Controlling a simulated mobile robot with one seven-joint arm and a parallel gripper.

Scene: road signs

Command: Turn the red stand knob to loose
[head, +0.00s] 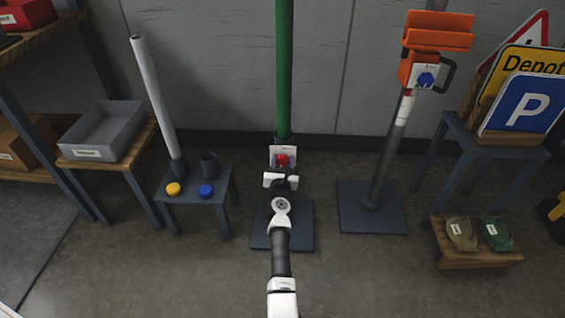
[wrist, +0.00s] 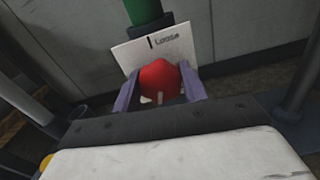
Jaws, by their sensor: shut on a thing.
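The red stand knob (head: 282,160) sits on a white label plate (head: 275,150) at the foot of the green post (head: 284,70). In the wrist view the red knob (wrist: 159,80) lies between the two purple-grey fingers of my gripper (wrist: 160,94), which are shut on its sides. A pale mark shows on the knob's near face. The white plate (wrist: 177,50) behind it reads "Loose" beside a short black line near its top. The knob's lower part and the rest of the plate are hidden by the knob and gripper.
A small table (head: 203,210) with yellow and blue knobs and a grey post stands to the left. An orange device on a pole (head: 390,150) stands to the right, with road signs (head: 525,100) beyond.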

